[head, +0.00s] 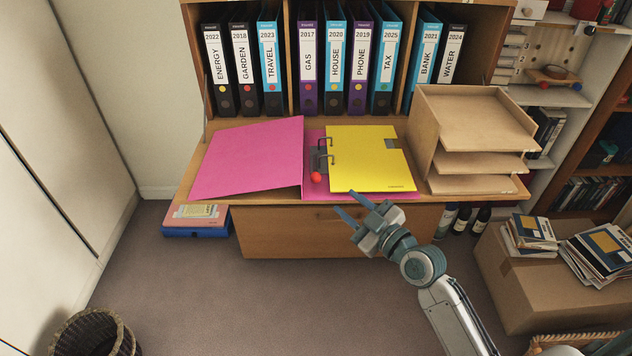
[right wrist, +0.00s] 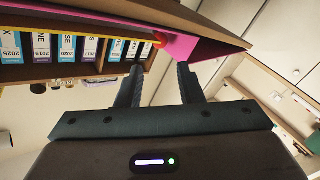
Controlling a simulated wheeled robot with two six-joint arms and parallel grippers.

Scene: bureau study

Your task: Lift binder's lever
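A pink binder (head: 250,160) lies open on the bureau's lowered flap, its cover spread to the left. Its metal lever mechanism (head: 319,158) has a red-tipped lever (head: 316,177) near the flap's front. A yellow folder (head: 368,160) lies on the binder's right side, beside two metal rings; I cannot tell whether these are shut. My right gripper (head: 345,202) is open and empty, just in front of the flap's front edge, to the right of the red tip and apart from it. In the right wrist view, the red tip (right wrist: 160,39) shows beyond the open fingers. My left gripper is out of view.
Several labelled binders (head: 333,70) stand upright in the shelf behind. A wooden letter tray (head: 470,125) stands at the flap's right. Below are a cardboard box (head: 530,290), bottles (head: 462,219) and a wicker basket (head: 95,335). The floor before the bureau is clear.

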